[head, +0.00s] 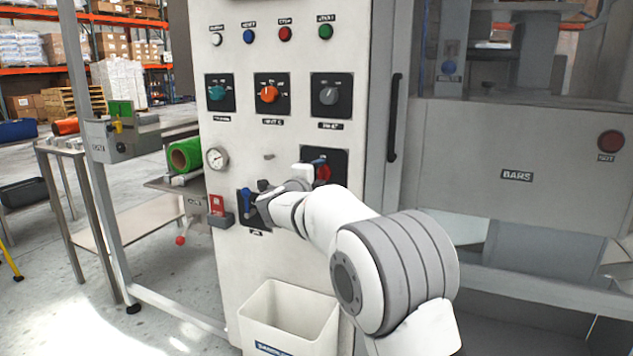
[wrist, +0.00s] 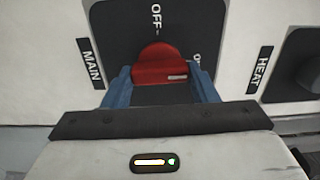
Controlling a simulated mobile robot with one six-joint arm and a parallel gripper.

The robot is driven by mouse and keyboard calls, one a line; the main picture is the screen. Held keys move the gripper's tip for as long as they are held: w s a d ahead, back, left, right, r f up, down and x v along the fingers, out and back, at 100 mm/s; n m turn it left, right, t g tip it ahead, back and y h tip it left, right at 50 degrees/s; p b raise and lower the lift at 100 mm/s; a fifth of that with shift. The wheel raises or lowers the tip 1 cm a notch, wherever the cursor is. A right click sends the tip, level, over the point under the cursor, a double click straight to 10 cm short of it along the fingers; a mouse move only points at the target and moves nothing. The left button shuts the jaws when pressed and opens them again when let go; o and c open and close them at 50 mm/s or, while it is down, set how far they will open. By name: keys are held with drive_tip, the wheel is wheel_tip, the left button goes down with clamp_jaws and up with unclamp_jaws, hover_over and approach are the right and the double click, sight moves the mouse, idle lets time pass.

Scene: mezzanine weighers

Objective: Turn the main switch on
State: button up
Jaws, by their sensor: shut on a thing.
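The main switch is a red knob (wrist: 160,66) on a black plate (wrist: 110,30) in the wrist view. OFF is printed above it and a partly covered ON to its right; the MAIN label (wrist: 90,63) is at left. My gripper (wrist: 161,80) has its two blue fingers on either side of the knob, shut on it. A small white mark shows on the knob's lower right; I cannot tell which position it points to. In the head view the red knob (head: 322,173) shows partly, low on the white panel, with my gripper (head: 318,164) at it.
A grey knob (head: 329,96) sits above the switch, beside an orange knob (head: 268,94) and a teal one (head: 217,92). A white bin (head: 290,310) is below, a door handle (head: 394,118) at right.

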drive_tip(key=shift+a+m, duration=0.1)
drive_tip(key=shift+m, duration=0.2)
drive_tip(key=o, duration=1)
drive_tip(key=shift+s, duration=0.1)
drive_tip(key=p+v, duration=0.1)
drive_tip(key=v, duration=0.6)
drive_tip(key=shift+s+a, duration=0.1)
drive_tip(key=shift+s, duration=0.2)
